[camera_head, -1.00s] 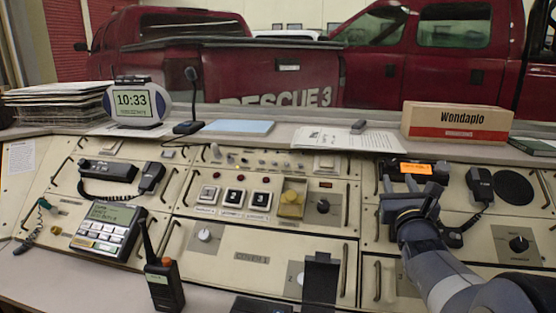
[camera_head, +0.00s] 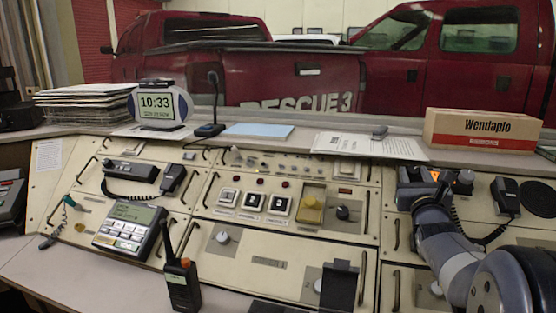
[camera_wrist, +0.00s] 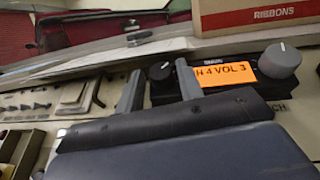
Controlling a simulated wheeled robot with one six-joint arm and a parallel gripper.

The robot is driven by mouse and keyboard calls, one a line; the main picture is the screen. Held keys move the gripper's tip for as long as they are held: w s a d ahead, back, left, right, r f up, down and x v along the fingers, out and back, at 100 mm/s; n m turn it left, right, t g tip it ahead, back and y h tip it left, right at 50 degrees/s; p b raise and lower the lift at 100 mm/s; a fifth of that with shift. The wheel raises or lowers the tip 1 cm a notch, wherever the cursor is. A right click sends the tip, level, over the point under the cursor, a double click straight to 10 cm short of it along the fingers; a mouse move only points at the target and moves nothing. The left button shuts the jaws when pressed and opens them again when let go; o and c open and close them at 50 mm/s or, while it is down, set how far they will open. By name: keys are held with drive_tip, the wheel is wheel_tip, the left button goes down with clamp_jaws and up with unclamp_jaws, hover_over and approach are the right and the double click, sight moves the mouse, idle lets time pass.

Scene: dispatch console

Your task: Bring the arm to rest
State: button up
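My arm reaches in from the right of the head view, over the right part of the console (camera_head: 270,238). My gripper (camera_head: 418,180) is in front of the black radio unit with the orange display (camera_head: 435,175) and hides part of it. In the wrist view its two grey fingers (camera_wrist: 160,70) stand apart with nothing between them. Behind them is the radio unit, with a small black knob (camera_wrist: 160,71), an orange display (camera_wrist: 226,74) reading "4 VOL 3" and a large grey knob (camera_wrist: 279,61). I cannot tell whether a finger touches the unit.
A Wendaplo box (camera_head: 482,131) stands on the ledge behind the radio unit. A handset (camera_head: 506,196) with a coiled cord hangs right of my gripper. A walkie-talkie (camera_head: 181,285) stands at the front. A desk phone (camera_head: 130,228) is at left. Space above the console is open.

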drive_tip(key=v, duration=1)
drive_tip(key=shift+s+a+f, duration=0.1)
drive_tip(key=shift+s+f, duration=0.05)
drive_tip(key=shift+s, duration=0.2)
drive_tip(key=x, duration=1.1)
drive_tip(key=shift+r+p, duration=0.25)
drive_tip(key=shift+p, duration=0.1)
drive_tip(key=shift+s+r+n+y+p, duration=0.15)
drive_tip(key=shift+n+y+p, duration=0.2)
drive_tip(key=shift+p, duration=0.65)
drive_tip(key=n+y+p, duration=0.2)
drive_tip(key=p, duration=0.2)
drive_tip(key=n+y+p, duration=0.1)
drive_tip(key=y+p, duration=0.1)
drive_tip(key=p, duration=0.2)
drive_tip(key=shift+d+n+p, duration=0.3)
drive_tip(key=shift+d+n, duration=0.05)
